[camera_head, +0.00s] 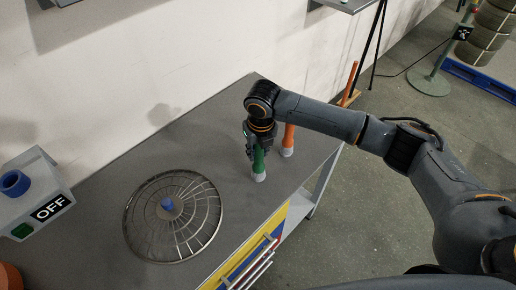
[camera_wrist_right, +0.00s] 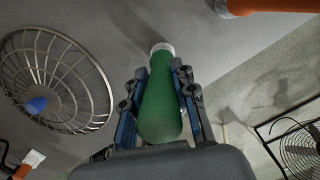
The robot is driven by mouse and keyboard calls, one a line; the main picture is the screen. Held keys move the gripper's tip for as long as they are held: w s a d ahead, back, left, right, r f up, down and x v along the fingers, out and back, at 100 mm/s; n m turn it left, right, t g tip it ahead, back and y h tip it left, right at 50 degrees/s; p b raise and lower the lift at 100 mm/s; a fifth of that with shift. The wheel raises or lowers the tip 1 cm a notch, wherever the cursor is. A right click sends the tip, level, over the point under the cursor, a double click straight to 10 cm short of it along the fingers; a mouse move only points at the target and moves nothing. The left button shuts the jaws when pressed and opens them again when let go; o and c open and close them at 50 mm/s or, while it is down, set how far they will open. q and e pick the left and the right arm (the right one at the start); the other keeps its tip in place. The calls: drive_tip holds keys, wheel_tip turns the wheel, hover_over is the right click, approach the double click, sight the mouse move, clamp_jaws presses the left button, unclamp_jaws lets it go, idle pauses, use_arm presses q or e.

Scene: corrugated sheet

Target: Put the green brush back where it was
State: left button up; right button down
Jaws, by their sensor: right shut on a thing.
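The green brush (camera_head: 259,163) is upright near the right end of the grey table, its pale bristle end downward. My right gripper (camera_head: 257,141) comes from above and is shut on the brush's green body. In the right wrist view the green brush (camera_wrist_right: 160,103) lies between the two fingers of the right gripper (camera_wrist_right: 161,90), its pale tip pointing away. I cannot tell whether the tip touches the table. My left gripper is not in view.
An orange brush (camera_head: 289,139) stands close on the right of the green one. A round wire grille (camera_head: 134,222) with a blue hub lies on the table to the left. A grey box marked OFF (camera_head: 36,196) stands at far left. The table's edge is near on the right.

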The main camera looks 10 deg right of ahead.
drive_tip(key=shift+f, duration=0.1)
drive_tip(key=c, duration=1.1)
unclamp_jaws()
drive_tip(key=shift+o, duration=0.2)
drive_tip(key=r, duration=0.4)
drive_tip(key=s+r+b, duration=0.1)
drive_tip(key=r, duration=0.3)
drive_tip(key=r+b, duration=0.1)
drive_tip(key=r, duration=0.3)
drive_tip(key=shift+s+d+r, duration=0.1)
drive_tip(key=shift+s, duration=0.1)
